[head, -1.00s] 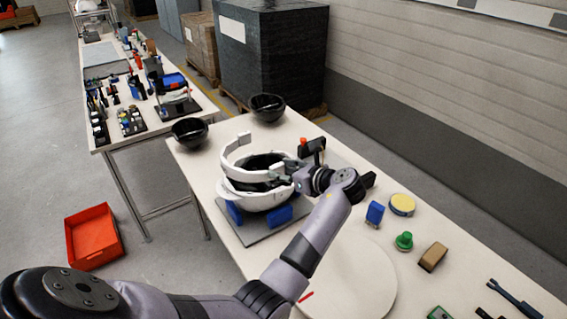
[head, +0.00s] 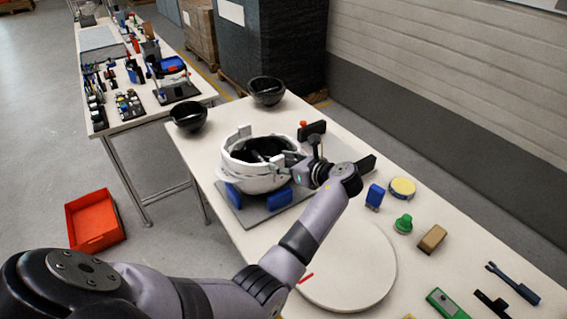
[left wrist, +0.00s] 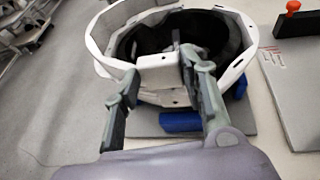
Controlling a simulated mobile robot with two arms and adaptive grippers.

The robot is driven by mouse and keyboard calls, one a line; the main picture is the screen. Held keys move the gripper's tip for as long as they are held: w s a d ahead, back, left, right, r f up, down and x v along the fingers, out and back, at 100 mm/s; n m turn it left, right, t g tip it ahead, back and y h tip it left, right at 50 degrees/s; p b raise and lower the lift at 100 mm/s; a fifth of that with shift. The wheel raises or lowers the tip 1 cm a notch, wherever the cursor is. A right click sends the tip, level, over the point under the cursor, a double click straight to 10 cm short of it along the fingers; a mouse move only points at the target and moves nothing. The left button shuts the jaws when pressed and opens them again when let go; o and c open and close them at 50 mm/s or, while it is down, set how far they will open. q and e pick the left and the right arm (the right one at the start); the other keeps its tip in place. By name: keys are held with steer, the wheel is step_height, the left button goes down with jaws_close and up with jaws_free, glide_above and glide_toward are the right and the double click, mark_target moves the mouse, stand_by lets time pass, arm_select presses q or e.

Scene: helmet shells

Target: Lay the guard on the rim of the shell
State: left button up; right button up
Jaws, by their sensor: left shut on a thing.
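The white shell (head: 262,184) sits open side up on blue supports on a grey plate, with a dark inside. The guard (head: 232,151) is a white curved band with upright tabs, level at the shell's rim. I cannot tell whether it touches the rim all round. My left gripper (head: 291,161) is at the right side of the shell, shut on the guard. In the left wrist view, the guard's white block (left wrist: 161,71) is between the fingers (left wrist: 158,63), and the shell (left wrist: 112,52) is below. My right gripper is not in view.
Two black bowls (head: 188,116) (head: 266,91) stand behind the shell. A fixture with a red knob (head: 303,124) is to its right. A round white board (head: 350,268), a green knob (head: 403,223) and a brown block (head: 432,238) lie nearer. A red bin (head: 94,220) is on the floor.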

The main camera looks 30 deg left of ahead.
arm_select(q)
steer(key=shift+f, duration=0.55)
steer(key=o, duration=1.3)
steer(key=v, duration=0.7)
steer(key=shift+s+d, duration=0.1)
steer(key=shift+d, duration=0.15)
